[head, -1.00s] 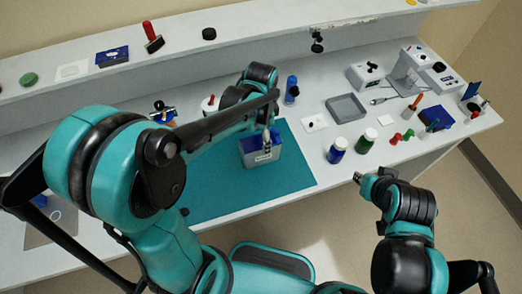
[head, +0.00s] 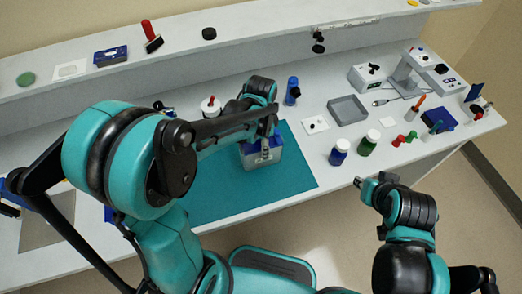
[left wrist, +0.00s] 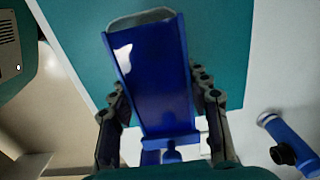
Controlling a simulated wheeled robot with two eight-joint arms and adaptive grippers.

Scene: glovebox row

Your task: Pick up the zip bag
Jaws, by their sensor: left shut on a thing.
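The item I take as the zip bag, a grey, see-through pouch with a blue upper part (head: 252,161), stands on the teal mat (head: 290,178). My left gripper (head: 265,152) reaches down over its top. In the left wrist view the blue part (left wrist: 158,75) fills the space between the two fingers of my left gripper (left wrist: 158,88), one along each side. The gripper is shut on it. I cannot tell whether its base touches the mat. My right gripper (head: 372,186) is off the table's front edge, away from the bag; its finger gap is unclear.
A blue bottle (head: 340,153) and a green bottle (head: 368,143) stand right of the mat. A grey tray (head: 362,104) and a blue tube (head: 292,92) are behind. A shelf (head: 250,29) runs along the back. The mat's front right is clear.

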